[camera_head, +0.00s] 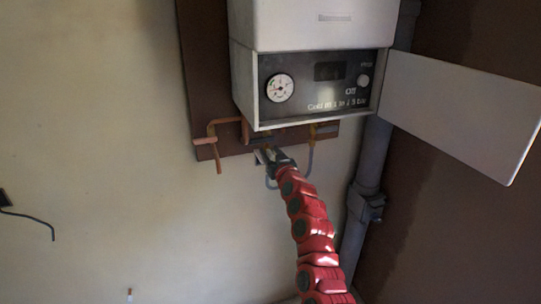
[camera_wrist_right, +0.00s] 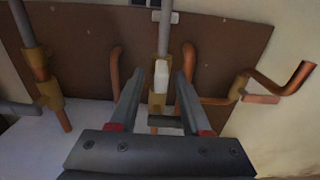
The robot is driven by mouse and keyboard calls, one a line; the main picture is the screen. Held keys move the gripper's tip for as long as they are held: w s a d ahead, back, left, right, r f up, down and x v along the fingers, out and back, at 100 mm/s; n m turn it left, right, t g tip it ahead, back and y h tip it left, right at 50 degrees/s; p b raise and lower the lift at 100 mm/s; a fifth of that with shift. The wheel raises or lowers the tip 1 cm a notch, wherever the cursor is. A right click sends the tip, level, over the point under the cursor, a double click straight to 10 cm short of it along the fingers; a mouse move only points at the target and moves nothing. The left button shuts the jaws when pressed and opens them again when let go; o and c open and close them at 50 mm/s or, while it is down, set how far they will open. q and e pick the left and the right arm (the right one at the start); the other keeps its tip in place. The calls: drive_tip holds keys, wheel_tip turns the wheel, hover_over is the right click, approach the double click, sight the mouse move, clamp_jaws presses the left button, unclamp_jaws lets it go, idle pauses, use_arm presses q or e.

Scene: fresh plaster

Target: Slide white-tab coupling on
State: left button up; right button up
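My right gripper (camera_head: 271,156) reaches up under the boiler in the head view, on the red arm. In the right wrist view its two fingers (camera_wrist_right: 160,78) stand apart, one on each side of a white tab (camera_wrist_right: 161,75). The tab sits in front of a brass coupling (camera_wrist_right: 157,99) in line with a grey pipe (camera_wrist_right: 164,43). Gaps show between the fingers and the tab; I see no grip on it. In the head view the gripper largely hides the coupling. My left gripper is not in view.
The boiler (camera_head: 312,22) hangs above, its white flap (camera_head: 460,112) open to the right. Bent copper pipes (camera_head: 219,160) stand left of the gripper. A grey downpipe (camera_head: 368,170) runs on the right. A dark cable (camera_head: 40,220) hangs at far left. The lower left wall is mostly clear.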

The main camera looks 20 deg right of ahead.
drive_tip(key=shift+f, duration=0.1)
drive_tip(key=shift+s+b, duration=0.35)
drive_tip(key=shift+s, duration=0.25)
drive_tip(key=s+b, duration=0.5)
drive_tip(key=s, duration=1.1)
drive_tip(key=shift+d+b, duration=0.3)
drive_tip(key=shift+f, duration=0.1)
